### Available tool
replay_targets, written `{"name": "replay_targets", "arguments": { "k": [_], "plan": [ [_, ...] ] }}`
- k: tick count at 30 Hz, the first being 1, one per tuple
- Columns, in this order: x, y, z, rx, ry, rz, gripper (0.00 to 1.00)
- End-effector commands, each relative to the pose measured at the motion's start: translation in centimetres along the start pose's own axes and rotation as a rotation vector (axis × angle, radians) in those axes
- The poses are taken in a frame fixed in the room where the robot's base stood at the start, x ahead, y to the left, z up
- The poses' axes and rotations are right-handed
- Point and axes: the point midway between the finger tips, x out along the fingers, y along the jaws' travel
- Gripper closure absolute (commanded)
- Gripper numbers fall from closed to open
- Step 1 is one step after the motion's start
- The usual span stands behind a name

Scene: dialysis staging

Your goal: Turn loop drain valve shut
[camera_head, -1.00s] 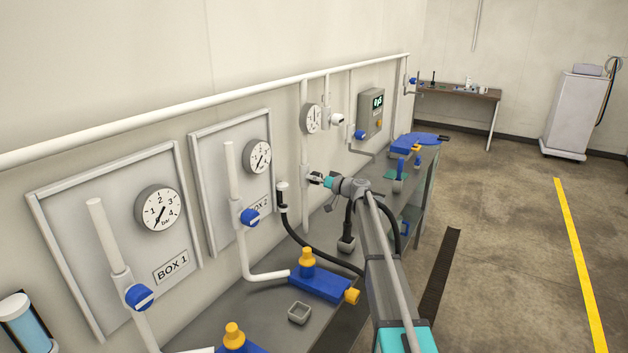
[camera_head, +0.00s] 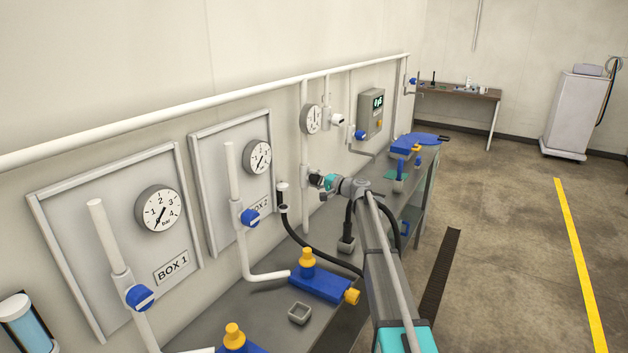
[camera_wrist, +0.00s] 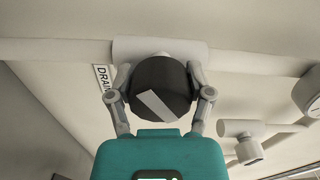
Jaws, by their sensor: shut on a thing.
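The drain valve has a round black knob (camera_wrist: 160,88) with a pale stripe across its face. In the wrist view the stripe lies diagonally, from upper left to lower right. The knob sits on a white pipe (camera_wrist: 70,50) beside a partly hidden label reading "DRAIN" (camera_wrist: 103,84). My gripper (camera_wrist: 162,80) is shut on the knob, one finger on each side. In the head view my gripper (camera_head: 318,181) is at the vertical wall pipe above the bench, and the knob is largely hidden there.
Left of my arm stand blue-handled valves (camera_head: 250,217) on white pipes and a black hose (camera_head: 292,235). Open floor (camera_head: 500,260) lies to the right.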

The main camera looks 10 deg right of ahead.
Motion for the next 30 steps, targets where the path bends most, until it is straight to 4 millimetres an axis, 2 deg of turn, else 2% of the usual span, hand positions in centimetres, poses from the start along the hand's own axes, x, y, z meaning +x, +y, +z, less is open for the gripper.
{"name": "replay_targets", "arguments": {
  "k": [15,22,30],
  "plan": [
    [0.08,-0.18,-0.25,0.457,0.004,-0.003,0.81],
    [0.09,-0.2,-0.27,0.575,0.004,-0.003,0.81],
    [0.1,-0.21,-0.27,0.621,0.004,-0.003,0.81]
  ]
}}
